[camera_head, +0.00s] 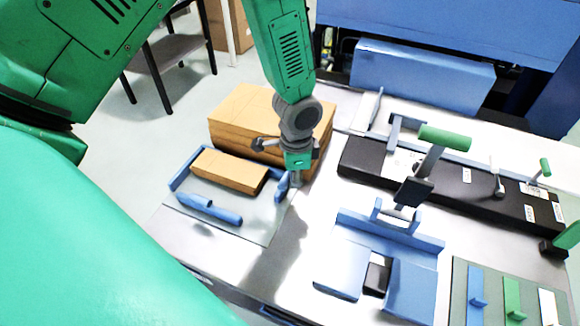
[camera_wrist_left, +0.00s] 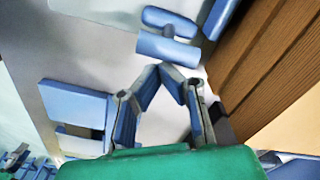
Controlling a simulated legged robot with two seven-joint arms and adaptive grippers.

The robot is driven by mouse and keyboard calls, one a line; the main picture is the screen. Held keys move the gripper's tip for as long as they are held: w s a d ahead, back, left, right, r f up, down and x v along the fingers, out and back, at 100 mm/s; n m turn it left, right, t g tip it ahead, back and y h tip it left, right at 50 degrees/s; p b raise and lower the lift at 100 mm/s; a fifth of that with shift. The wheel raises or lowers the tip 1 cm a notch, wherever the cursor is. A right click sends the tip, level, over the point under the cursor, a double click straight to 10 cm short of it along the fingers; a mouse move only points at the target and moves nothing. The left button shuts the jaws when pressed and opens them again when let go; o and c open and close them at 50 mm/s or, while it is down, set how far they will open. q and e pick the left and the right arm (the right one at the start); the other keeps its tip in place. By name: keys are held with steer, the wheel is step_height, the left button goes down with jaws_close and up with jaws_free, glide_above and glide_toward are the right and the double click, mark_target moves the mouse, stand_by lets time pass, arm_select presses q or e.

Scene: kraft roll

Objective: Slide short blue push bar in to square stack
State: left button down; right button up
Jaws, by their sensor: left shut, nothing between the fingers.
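The short blue push bar (camera_head: 283,184) stands by the right edge of the grey mat (camera_head: 262,226), right of the square stack of brown sheets (camera_head: 228,171). My left gripper (camera_head: 296,184) is shut and empty, close beside this bar. In the left wrist view the bar (camera_wrist_left: 168,48) is T-shaped, just beyond my closed fingertips (camera_wrist_left: 172,72); whether they touch it I cannot tell. A longer blue bar (camera_head: 210,208) lies in front of the stack. A blue corner fence (camera_head: 180,178) borders the stack's left and back.
A blue folding fixture (camera_head: 345,268) and a long black unit with green-handled levers (camera_head: 460,185) occupy the right. Bare metal table shows between mat and fixture.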

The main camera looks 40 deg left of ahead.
arm_select(q)
steer(key=shift+s+a+p, duration=0.25)
steer(key=shift+a+p, duration=0.05)
steer(key=shift+a, duration=0.7)
steer(key=shift+s+a+p, duration=0.25)
steer(key=shift+a, duration=0.7)
steer(key=shift+s+a+p, duration=0.25)
steer(key=shift+a+p, duration=0.05)
steer(key=shift+a, duration=0.7)
steer(key=shift+d, duration=0.1)
steer(key=shift+w+d+p, duration=0.1)
steer(key=shift+w+d, duration=0.15)
steer(key=shift+d, duration=0.8)
steer(key=shift+w+d+p, duration=0.1)
steer(key=shift+w+d, duration=0.2)
steer(key=shift+d, duration=0.75)
steer(key=shift+w+d+p, duration=0.1)
steer(key=shift+w+d, duration=0.15)
steer(key=shift+d, duration=0.8)
step_height(320, 180, up, 7)
steer(key=p, duration=0.6)
steer(key=shift+s+f, duration=0.1)
